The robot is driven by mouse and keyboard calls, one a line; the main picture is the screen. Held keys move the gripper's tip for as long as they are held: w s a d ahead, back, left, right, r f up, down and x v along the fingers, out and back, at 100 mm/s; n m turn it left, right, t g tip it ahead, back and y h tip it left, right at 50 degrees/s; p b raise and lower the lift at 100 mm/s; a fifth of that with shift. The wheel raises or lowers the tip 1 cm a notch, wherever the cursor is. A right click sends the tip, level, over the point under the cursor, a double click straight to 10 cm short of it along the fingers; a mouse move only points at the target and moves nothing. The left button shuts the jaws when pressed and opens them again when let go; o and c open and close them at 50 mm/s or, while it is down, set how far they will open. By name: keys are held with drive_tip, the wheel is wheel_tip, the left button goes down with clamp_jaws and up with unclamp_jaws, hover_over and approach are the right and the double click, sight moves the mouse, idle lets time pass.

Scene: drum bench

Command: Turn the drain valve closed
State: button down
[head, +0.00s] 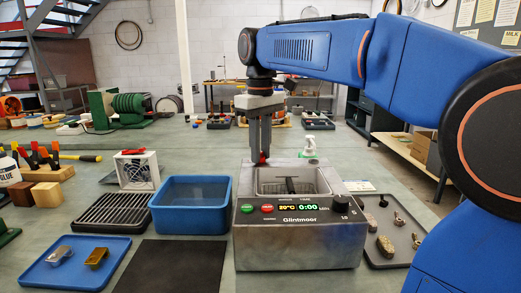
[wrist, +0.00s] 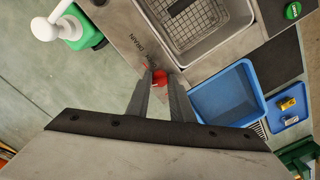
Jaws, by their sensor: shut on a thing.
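The red drain valve handle (wrist: 160,78) shows between my fingertips in the wrist view, beside the tank and near the word DRAIN. In the head view the red valve (head: 262,158) is a small spot at the back left of the steel Glintmoor cleaner (head: 300,240). My gripper (head: 262,152) points straight down there, and its fingers (wrist: 161,82) are shut on the handle. The fingers hide part of the handle, so I cannot tell how far it is turned. The cleaner's open tank (wrist: 205,25) holds a mesh basket.
A blue tub (head: 190,222) stands left of the cleaner, beside a black rack (head: 112,212). A blue tray (head: 45,275) with small metal parts and a black mat (head: 168,268) lie in front. A grey tray (head: 395,262) lies right. A green-and-white pump bottle (wrist: 68,24) stands behind the cleaner.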

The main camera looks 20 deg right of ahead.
drive_tip(key=shift+n, duration=2.3)
drive_tip(key=c, duration=1.6)
unclamp_jaws()
drive_tip(key=shift+o, duration=0.2)
drive_tip(key=shift+r, duration=0.1)
wheel_tip(320, 180, up, 17)
drive_tip(key=shift+r, duration=0.1)
